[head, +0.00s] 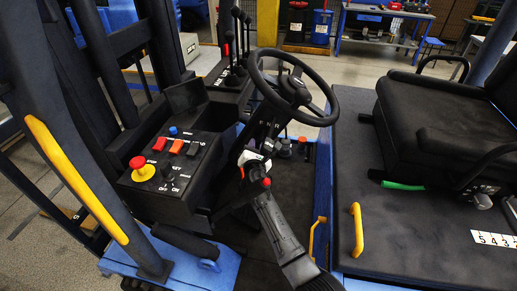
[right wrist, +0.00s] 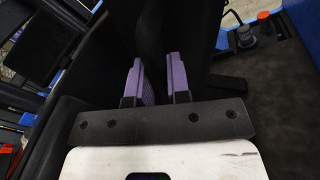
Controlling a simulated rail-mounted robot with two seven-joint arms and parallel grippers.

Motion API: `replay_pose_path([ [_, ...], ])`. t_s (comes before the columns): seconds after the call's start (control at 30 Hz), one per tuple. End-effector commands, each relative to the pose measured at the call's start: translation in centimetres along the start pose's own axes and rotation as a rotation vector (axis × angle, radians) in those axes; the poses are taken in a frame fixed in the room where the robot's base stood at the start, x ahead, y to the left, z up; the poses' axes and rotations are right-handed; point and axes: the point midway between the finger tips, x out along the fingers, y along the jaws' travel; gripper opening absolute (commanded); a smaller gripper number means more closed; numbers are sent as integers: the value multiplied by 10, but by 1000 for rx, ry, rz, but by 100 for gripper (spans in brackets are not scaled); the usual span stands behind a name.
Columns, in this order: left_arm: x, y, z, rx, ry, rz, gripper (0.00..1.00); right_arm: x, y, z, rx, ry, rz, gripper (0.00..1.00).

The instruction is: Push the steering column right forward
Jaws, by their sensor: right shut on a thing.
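The black steering column (head: 268,128) rises from the cab floor and carries the black steering wheel (head: 292,88); it leans toward the seat. My right arm comes in from the bottom, and my right gripper (head: 246,160) is at the column below the wheel. In the right wrist view, the two purple-sided fingers of my right gripper (right wrist: 160,82) stand either side of a dark upright part, the steering column (right wrist: 155,40). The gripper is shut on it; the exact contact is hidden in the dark. My left gripper is not in view.
A console (head: 172,165) with a red stop button (head: 143,168) and coloured switches stands left of the column. Black levers (head: 236,45) rise behind it. A black seat (head: 440,125) is at the right, with a yellow handle (head: 357,230) near it.

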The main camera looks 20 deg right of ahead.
Motion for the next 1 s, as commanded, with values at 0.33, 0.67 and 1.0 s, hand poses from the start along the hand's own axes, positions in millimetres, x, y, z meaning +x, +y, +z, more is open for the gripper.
replay_pose_path([
  [0.33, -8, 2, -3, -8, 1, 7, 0, 7, 44, -2, -97, 19, -5, 0],
  [0.67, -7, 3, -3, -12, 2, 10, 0, 7, 43, -2, -96, 19, -6, 26],
  [1.0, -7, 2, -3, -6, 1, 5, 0, 7, 43, -2, -96, 17, -6, 42],
])
